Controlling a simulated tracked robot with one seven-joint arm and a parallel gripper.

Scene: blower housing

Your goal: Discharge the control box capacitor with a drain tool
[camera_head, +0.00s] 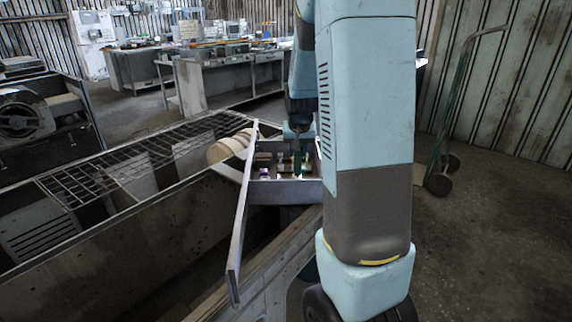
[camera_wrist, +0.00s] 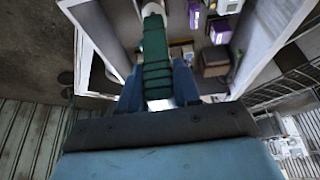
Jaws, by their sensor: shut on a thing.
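My gripper (camera_wrist: 158,85) is shut on the green ridged handle of the drain tool (camera_wrist: 155,62), between two blue fingers in the wrist view. The tool's pale front end points into the open control box (camera_wrist: 95,75). In the head view the tool (camera_head: 297,160) hangs upright over the control box (camera_head: 285,192), partly behind my arm. Inside the box are purple parts (camera_wrist: 221,31), a dark block (camera_wrist: 215,56) and pale terminals. I cannot tell which part is the capacitor, nor whether the tip touches anything.
An open metal door or panel (camera_head: 243,210) sticks out toward me beside the box. A wire grille (camera_head: 120,160) and a cream cylinder (camera_head: 228,147) lie to the left on the large housing (camera_head: 120,250). A hand truck (camera_head: 455,120) stands at the right. Workbenches (camera_head: 225,80) are behind.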

